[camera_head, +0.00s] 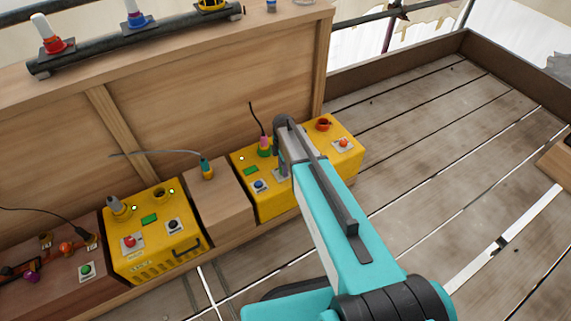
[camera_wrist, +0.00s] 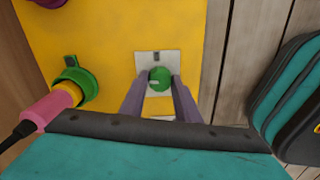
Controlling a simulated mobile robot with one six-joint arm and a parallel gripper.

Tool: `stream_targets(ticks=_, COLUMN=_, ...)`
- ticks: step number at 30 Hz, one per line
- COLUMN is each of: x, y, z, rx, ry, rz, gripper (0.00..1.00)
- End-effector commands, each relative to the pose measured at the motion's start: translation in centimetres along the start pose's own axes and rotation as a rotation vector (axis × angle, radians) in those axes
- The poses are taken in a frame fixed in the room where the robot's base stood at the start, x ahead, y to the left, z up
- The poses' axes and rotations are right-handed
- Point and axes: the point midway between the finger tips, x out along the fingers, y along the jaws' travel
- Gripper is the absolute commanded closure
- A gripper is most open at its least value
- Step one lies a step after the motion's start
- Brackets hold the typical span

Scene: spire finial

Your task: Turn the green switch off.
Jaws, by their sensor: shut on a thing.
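The green switch (camera_wrist: 160,76) is a round green knob on a pale square plate (camera_wrist: 144,62), on the yellow box (camera_wrist: 100,28). A small pale mark shows on the knob's left side, and the plate has a dark mark above the knob. My gripper (camera_wrist: 160,86) is shut on the knob, with one grey finger on each side. In the head view, my gripper and arm cover the green switch on the right yellow box (camera_head: 250,187). Which setting the switch is at, I cannot tell.
A pink plug (camera_wrist: 52,104) sits in a green socket (camera_wrist: 75,80) left of my gripper. Another yellow box (camera_head: 155,245) stands left. Wooden panelling (camera_head: 190,100) rises behind.

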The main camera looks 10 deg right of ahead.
Motion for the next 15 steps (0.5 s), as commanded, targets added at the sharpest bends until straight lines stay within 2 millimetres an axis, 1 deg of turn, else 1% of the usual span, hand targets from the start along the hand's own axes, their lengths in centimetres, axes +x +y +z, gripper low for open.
stream_targets(ticks=1, x=-0.36, y=0.64, z=0.59, rx=-0.032, ry=-0.012, rz=0.017, gripper=0.93)
stream_targets(ticks=9, x=-0.25, y=0.67, z=0.52, rx=-0.165, ry=-0.014, rz=0.017, gripper=0.94)
stream_targets(ticks=15, x=-0.20, y=0.69, z=0.44, rx=-0.201, ry=-0.014, rz=0.017, gripper=0.94)
